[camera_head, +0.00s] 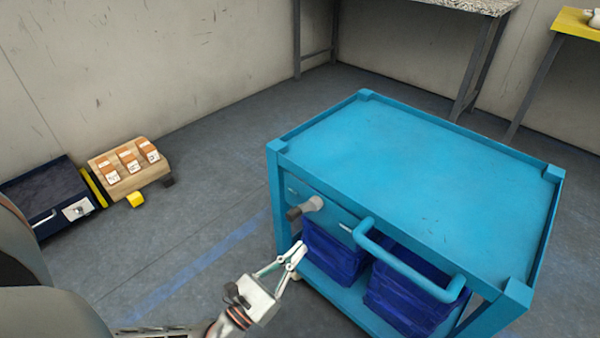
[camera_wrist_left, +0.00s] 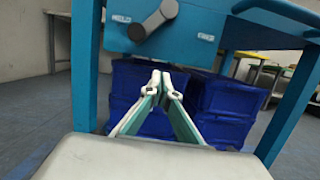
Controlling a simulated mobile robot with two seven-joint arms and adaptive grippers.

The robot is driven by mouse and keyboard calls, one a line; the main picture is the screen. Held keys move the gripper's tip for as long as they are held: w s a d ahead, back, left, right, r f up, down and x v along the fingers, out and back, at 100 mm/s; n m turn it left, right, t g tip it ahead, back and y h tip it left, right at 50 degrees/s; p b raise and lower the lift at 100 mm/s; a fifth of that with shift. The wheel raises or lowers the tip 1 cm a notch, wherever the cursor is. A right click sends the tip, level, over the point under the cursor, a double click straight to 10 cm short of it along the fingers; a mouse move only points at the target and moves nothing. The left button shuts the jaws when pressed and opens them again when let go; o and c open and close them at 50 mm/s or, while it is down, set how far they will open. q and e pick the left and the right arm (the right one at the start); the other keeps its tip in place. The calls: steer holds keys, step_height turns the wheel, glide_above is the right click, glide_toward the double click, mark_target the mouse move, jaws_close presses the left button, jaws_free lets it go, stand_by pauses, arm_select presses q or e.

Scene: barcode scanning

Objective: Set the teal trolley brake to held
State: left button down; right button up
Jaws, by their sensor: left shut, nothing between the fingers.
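The teal trolley (camera_head: 420,165) stands right of centre in the head view, with an empty raised-rim top. Its brake lever (camera_head: 305,208) is a grey hub with a dark-tipped handle on the front panel, left of the push handle. In the left wrist view the lever (camera_wrist_left: 152,20) is at the top; its dark end points down and left, toward a small label. A second label lies to the right of the hub. My left gripper (camera_head: 298,250) is shut and empty, just below and in front of the lever, apart from it. My right gripper is not in view.
The trolley's push handle (camera_head: 410,262) juts out right of the lever. Blue crates (camera_head: 335,250) fill the lower shelf. A dark blue case (camera_head: 45,195) and a wooden block with orange-and-white cards (camera_head: 130,168) lie on the floor at left.

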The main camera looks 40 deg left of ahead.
arm_select(q)
steer(key=v, duration=0.8)
steer(key=shift+s+d+r+p, duration=0.25)
steer(key=shift+s+d+p, duration=0.1)
steer(key=shift+d, duration=0.1)
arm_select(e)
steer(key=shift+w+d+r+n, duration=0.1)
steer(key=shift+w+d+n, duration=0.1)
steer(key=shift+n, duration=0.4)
arm_select(q)
steer(key=shift+w+r, duration=0.1)
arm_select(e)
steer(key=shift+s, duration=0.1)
